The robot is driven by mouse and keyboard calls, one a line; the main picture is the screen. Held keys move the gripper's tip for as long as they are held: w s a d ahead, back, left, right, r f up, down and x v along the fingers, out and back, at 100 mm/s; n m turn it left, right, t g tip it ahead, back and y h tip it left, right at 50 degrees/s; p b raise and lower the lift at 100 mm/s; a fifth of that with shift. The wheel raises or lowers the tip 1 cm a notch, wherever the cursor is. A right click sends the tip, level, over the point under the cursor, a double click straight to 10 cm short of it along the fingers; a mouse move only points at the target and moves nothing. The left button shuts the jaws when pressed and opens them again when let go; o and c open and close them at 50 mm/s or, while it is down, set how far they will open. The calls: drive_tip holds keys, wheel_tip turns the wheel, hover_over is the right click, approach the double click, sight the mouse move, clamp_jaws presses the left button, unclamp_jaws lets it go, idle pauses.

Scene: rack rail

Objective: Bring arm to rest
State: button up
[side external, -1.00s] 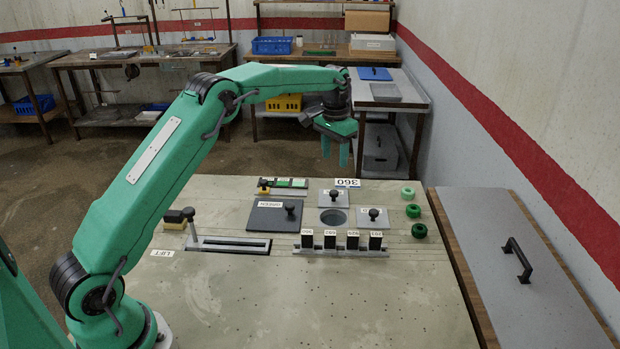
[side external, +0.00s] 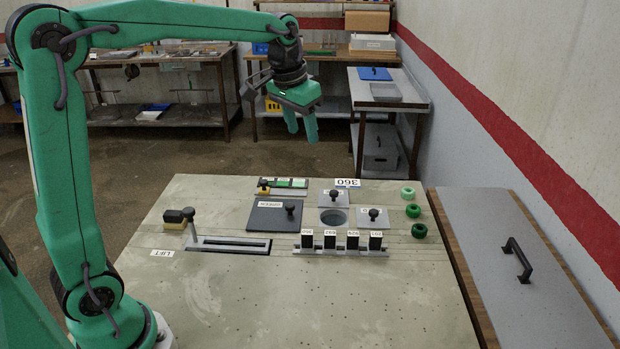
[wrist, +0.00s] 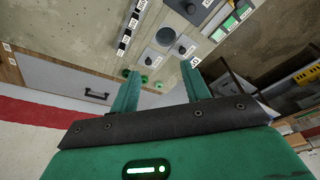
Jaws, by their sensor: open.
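My gripper (side external: 302,136) hangs above and behind the table's far edge, fingers pointing down, apart and empty. In the wrist view my gripper (wrist: 160,88) shows two separated green fingers with nothing between them. The table fixtures lie below and apart from it.
The table holds a rail of black labelled blocks (side external: 341,241), a dark plate with a knob (side external: 275,215), a LIFT slot with lever (side external: 228,244), a round hole (side external: 333,217) and green rings (side external: 413,210). A grey panel with a black handle (side external: 517,260) stands right. The front table is clear.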

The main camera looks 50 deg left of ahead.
drive_tip(key=s+d+f+t, duration=0.1)
drive_tip(key=s+d+f, duration=0.1)
drive_tip(key=s, duration=0.9)
drive_tip(key=s+d+f+t, duration=0.1)
drive_tip(key=s+f, duration=0.1)
drive_tip(key=s, duration=1)
drive_tip(key=shift+d+f+t, duration=0.15)
drive_tip(key=shift+d+t, duration=0.2)
drive_tip(key=shift+t, duration=0.05)
